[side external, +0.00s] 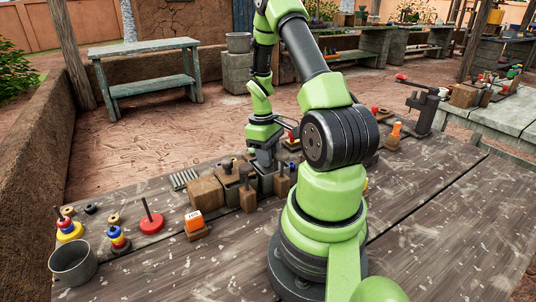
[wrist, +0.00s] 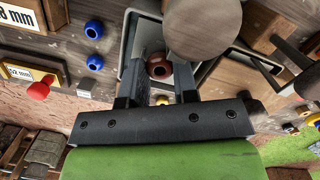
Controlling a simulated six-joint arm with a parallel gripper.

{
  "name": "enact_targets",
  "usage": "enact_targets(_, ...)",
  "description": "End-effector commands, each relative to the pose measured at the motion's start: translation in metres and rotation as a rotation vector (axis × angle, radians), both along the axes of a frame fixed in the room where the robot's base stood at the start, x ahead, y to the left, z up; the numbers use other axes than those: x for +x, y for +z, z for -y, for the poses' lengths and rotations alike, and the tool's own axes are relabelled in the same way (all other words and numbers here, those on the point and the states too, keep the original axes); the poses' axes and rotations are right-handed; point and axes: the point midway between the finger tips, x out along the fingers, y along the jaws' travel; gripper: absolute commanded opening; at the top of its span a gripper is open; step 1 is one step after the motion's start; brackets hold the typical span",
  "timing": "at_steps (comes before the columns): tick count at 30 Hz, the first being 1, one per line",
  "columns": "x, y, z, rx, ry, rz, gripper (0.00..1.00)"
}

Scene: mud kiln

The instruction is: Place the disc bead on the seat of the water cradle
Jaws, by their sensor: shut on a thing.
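In the wrist view my gripper (wrist: 166,66) is shut on a reddish-brown bead with a dark hole (wrist: 158,69), which sits between its fingertips. The bead is over or inside a grey square-rimmed holder (wrist: 128,42); I cannot tell whether it touches it. In the side view my gripper (side external: 264,162) is low over the group of small blocks and holders behind my base, and the bead is hidden there. I cannot tell for sure which of these holders is the water cradle, and its seat is not clearly seen.
A round wooden post (wrist: 203,28) stands close beside the fingers in the wrist view. Blue beads (wrist: 95,62) and a red knob (wrist: 40,90) lie left. In the side view, ring stacks (side external: 117,241), a red disc (side external: 151,224) and a grey bucket (side external: 73,263) are front left.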

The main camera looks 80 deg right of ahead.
Motion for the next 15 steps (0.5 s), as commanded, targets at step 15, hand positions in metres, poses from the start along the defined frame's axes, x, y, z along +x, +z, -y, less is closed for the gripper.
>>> enact_targets(15, 0.000, -0.012, 0.000, 0.000, 0.000, 0.000, 0.06)
